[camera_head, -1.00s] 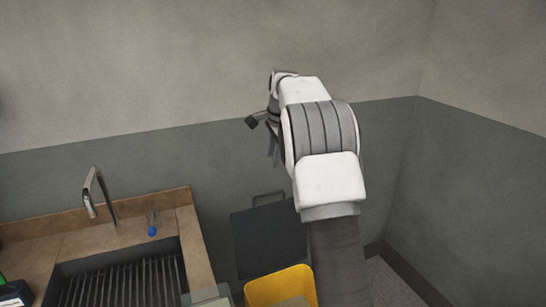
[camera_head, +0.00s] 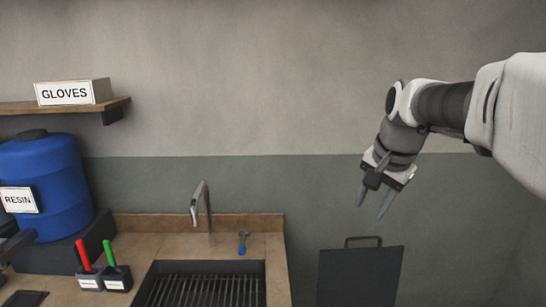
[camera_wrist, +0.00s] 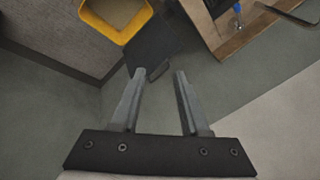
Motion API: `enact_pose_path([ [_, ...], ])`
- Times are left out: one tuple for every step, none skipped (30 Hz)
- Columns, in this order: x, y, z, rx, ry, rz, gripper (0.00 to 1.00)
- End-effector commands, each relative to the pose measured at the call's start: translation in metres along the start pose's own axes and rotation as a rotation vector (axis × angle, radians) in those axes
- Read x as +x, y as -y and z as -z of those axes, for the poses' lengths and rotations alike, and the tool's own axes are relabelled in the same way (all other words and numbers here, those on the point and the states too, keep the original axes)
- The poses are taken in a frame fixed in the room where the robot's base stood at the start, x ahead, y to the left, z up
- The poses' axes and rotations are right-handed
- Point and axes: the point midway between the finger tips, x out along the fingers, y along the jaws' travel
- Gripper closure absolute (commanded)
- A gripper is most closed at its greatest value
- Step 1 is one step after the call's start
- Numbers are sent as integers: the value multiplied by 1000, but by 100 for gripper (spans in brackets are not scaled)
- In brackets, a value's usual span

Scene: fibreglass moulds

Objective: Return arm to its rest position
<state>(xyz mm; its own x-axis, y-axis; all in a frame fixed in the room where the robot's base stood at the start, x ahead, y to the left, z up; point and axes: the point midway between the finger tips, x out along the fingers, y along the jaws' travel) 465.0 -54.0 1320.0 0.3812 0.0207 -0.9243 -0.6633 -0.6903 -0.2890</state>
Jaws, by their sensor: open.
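My gripper (camera_head: 373,205) is at the right in the head view, raised in front of the wall, with its fingers pointing down. It is open and empty. My arm enters from the right edge and bends down toward the gripper. In the wrist view both fingers of my gripper (camera_wrist: 154,72) are apart with nothing between them.
A counter (camera_head: 270,270) with a sink grate (camera_head: 205,290) and faucet (camera_head: 202,205) stands left of my gripper. A dark panel with a handle (camera_head: 360,277) is below it. A yellow bin (camera_wrist: 118,35) shows in the wrist view. A blue resin drum (camera_head: 50,185) and a shelf (camera_head: 110,104) are further left.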

Motion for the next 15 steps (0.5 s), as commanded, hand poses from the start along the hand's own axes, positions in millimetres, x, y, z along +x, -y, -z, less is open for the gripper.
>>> enact_pose_path([
  [-9,-7,-17,-56,-7,8,55],
  [-13,-11,-26,-91,-9,11,55],
  [-17,-18,-38,-137,-14,15,55],
  [-20,-23,-47,-172,-18,17,55],
  [-23,-28,-56,-208,-22,19,55],
  [-26,-35,-69,-256,-28,21,55],
  [-28,-40,-78,-292,-31,23,55],
  [-29,-45,-87,-328,-35,25,55],
  [-30,-53,-99,-376,-42,27,55],
  [-31,-59,-108,-411,-47,28,55],
  [-31,-65,-117,-447,-51,29,55],
  [-31,-73,-129,-494,-58,29,55],
  [-31,-79,-137,-529,-63,29,55],
  [-30,-85,-145,-564,-68,29,55],
  [-29,-93,-155,-607,-75,30,55],
])
